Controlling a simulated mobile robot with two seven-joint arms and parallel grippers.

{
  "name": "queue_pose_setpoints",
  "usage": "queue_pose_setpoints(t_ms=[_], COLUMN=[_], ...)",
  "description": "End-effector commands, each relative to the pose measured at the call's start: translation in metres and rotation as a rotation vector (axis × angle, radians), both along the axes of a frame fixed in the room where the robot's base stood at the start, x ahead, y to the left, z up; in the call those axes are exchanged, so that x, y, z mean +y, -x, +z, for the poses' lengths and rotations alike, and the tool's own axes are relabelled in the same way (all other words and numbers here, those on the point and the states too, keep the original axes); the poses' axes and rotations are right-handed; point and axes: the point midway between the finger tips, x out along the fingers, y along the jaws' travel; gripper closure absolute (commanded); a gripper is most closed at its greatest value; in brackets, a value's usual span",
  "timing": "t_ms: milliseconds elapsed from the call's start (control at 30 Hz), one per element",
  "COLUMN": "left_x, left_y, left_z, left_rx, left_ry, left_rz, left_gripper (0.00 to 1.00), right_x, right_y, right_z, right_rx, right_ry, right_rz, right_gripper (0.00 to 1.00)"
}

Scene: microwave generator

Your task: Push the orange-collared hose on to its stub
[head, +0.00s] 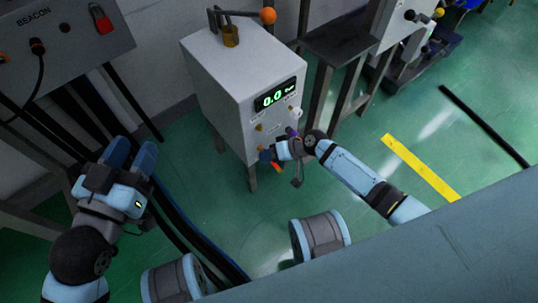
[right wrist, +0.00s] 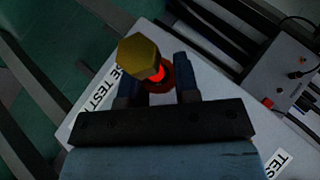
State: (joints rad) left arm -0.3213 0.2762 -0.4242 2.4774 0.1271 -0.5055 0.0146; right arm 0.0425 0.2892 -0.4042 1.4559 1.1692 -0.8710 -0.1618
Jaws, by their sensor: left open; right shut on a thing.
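A white box (head: 238,95) with a green 0.0 display (head: 274,95) stands left of my right arm, with several small fittings on its front. My right gripper (head: 270,157) is low at this front. In the right wrist view its two fingers (right wrist: 157,82) are either side of an orange-red collar (right wrist: 158,76); it is shut on the orange-collared hose. A brass hexagonal fitting (right wrist: 138,53) overlaps the collar there. I cannot tell whether the hose is seated on a stub. My left gripper (head: 132,155) is open and empty, away from the box.
A grey BEACON box (head: 60,40) with a black cable is at upper left. Dark cables (head: 190,230) run along the floor near my left arm. A dark stand (head: 340,45) is right of the white box. Green floor with a yellow stripe (head: 420,167) is clear at right.

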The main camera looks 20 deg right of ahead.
Motion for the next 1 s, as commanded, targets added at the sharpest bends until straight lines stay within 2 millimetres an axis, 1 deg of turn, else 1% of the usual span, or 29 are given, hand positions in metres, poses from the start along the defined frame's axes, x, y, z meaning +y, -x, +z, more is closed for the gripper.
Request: queue_pose_setpoints(t_ms=[567, 600, 667, 700, 733, 1000], left_x=[0.001, 0.001, 0.001, 0.001, 0.001, 0.0], left_y=[0.001, 0.001, 0.001, 0.0, 0.0, 0.0], left_z=[-0.005, -0.005, -0.004, -0.004, -0.004, -0.003], left_rx=[0.0, 0.0, 0.0, 0.0, 0.0, 0.0], left_ry=[-0.01, -0.009, -0.009, -0.008, -0.007, -0.001], left_rz=[-0.003, -0.003, -0.003, -0.002, -0.002, -0.001], left_gripper=[0.57, 0.57, 0.57, 0.57, 0.57, 0.57], right_x=[0.004, 0.004, 0.004, 0.004, 0.004, 0.004], right_y=[-0.011, -0.011, -0.011, -0.011, -0.011, -0.01], right_z=[0.0, 0.0, 0.001, 0.001, 0.0, 0.0], right_rx=[-0.001, -0.001, -0.001, -0.001, -0.001, 0.0], right_ry=[0.0, 0.0, 0.0, 0.0, 0.0, 0.0], right_rz=[0.0, 0.0, -0.001, -0.001, -0.001, 0.0], right_gripper=[1.0, 0.69, 0.55, 0.46, 0.41, 0.41])
